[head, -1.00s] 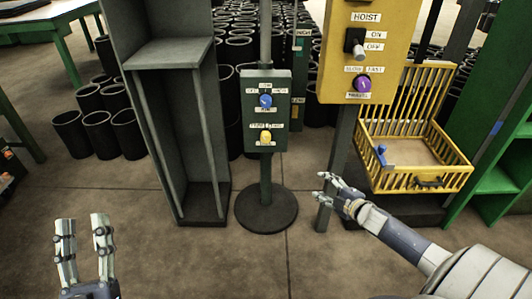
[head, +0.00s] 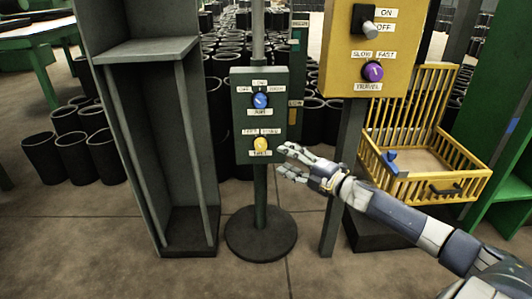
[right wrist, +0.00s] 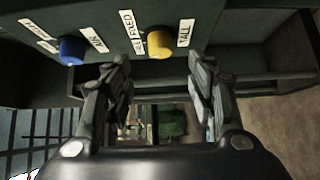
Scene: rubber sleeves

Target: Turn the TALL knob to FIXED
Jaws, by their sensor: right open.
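The TALL knob is the yellow lower knob (head: 261,145) on a dark green control box (head: 243,112) on a post. In the right wrist view the yellow knob (right wrist: 160,43) has the TALL label on one side and FIXED and a partly hidden label on the other. I cannot tell which setting its pointer marks. My right gripper (head: 282,159) is open and empty, just right of the knob and apart from it. In the right wrist view its fingertips (right wrist: 160,65) are spread, with the knob beyond the gap between them. My left gripper is out of view.
A blue knob (head: 261,100) sits above the yellow one. A grey cabinet (head: 105,120) stands close left. Black sleeves (head: 72,158) fill the back.

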